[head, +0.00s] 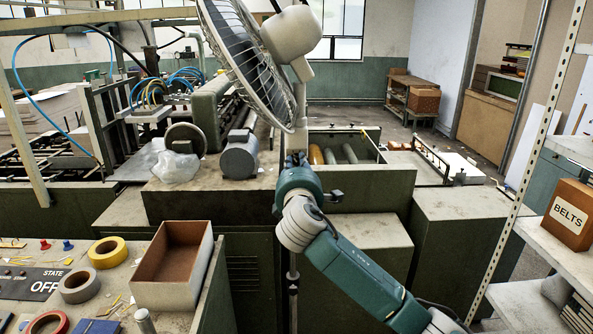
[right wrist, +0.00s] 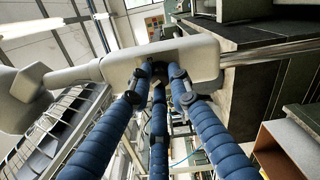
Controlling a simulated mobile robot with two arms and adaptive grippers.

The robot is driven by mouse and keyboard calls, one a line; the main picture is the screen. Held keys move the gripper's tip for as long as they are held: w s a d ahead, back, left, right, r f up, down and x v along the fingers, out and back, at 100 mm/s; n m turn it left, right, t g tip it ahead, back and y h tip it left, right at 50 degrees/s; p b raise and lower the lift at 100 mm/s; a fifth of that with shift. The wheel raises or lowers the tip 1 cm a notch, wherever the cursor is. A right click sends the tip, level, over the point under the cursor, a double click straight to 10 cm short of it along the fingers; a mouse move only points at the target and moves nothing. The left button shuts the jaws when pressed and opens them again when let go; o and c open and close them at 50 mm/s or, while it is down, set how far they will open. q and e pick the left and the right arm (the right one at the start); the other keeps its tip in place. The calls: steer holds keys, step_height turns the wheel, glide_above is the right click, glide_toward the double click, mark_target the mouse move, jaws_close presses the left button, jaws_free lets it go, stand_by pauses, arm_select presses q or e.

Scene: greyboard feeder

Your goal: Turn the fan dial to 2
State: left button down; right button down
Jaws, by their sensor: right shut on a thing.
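The standing fan (head: 291,34) is beige, with its round grille facing left, in the upper middle of the head view. Its beige control box (head: 297,139) is on the pole below the head. My right gripper (head: 297,158) is at this box, with the arm coming from the lower right. In the right wrist view the blue fingers of my right gripper (right wrist: 159,72) close together against the control box (right wrist: 203,60). The dial is hidden between the fingertips, and its setting cannot be read. My left gripper is not in view.
The fan's grille (head: 248,60) hangs up and left of my right gripper. Green machinery stands behind the pole. An open box (head: 172,295), tape rolls (head: 107,252) and a state panel lie on the left bench. A shelf with a belts box (head: 568,214) is at the right.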

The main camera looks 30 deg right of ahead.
steer(key=m+b, duration=0.2)
steer(key=m, duration=0.3)
steer(key=shift+f+m, duration=0.1)
steer(key=shift+m, duration=0.3)
steer(key=m+b, duration=0.2)
steer(key=m, duration=0.2)
steer(key=shift+m, duration=0.4)
steer(key=c, duration=1.6)
jaws_free()
steer(key=shift+d, duration=0.1)
steer(key=shift+s, duration=0.25)
steer(key=v, duration=1.1)
steer(key=shift+s+a, duration=0.2)
steer(key=shift+s, duration=0.05)
